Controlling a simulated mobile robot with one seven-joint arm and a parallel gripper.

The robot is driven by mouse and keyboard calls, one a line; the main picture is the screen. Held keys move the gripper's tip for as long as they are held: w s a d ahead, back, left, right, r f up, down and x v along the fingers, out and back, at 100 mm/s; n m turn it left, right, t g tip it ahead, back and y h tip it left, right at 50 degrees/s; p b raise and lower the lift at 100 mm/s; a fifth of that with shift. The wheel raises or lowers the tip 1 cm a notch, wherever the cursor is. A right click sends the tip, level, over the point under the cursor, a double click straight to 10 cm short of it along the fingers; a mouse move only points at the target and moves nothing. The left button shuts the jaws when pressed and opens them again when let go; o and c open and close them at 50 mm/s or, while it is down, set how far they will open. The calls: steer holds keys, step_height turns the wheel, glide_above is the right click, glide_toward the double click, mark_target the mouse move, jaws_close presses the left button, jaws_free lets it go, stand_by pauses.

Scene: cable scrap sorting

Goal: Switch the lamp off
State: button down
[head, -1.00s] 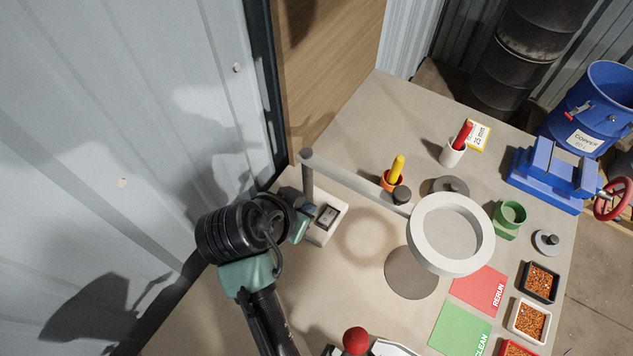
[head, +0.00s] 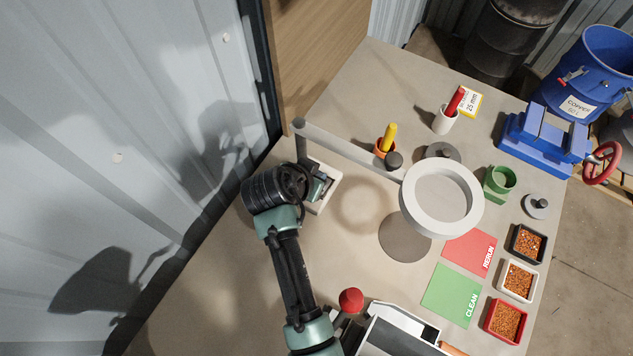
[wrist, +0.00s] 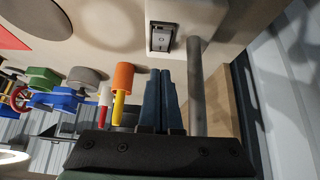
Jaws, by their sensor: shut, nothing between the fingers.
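The lamp has a white ring head (head: 441,199) on a grey arm (head: 345,146) and post. In the wrist view the post (wrist: 197,85) stands right of my gripper, and a bright white patch glows at the lower left edge. The pale switch box (head: 328,198) sits by the post, partly hidden by my gripper (head: 323,187). In the wrist view its dark-framed rocker switch (wrist: 162,37) lies just beyond the fingertips of my gripper (wrist: 161,72). The fingers are shut and empty; a gap seems to show between them and the switch, but contact cannot be told surely.
An orange cup with a yellow-handled tool (head: 388,137) and a white cup with a red-handled tool (head: 452,102) stand behind the lamp arm. Green (head: 454,295) and red (head: 470,252) mats and small bins lie right. The wall is close on the left.

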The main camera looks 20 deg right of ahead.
steer(key=shift+s+a+f+p, duration=0.15)
steer(key=shift+f+p, duration=0.2)
steer(key=shift+f, duration=1.85)
steer(key=f+b, duration=0.1)
steer(key=b, duration=0.2)
steer(key=shift+s+a+f+t+h, duration=0.2)
steer(key=shift+f+t+h, duration=0.1)
steer(key=shift+f+h, duration=0.1)
steer(key=shift+w+d+r+p, duration=0.1)
steer(key=shift+r+p, duration=0.3)
steer(key=shift+r, duration=0.2)
steer(key=shift+r+p, duration=0.7)
steer(key=shift+r, duration=0.05)
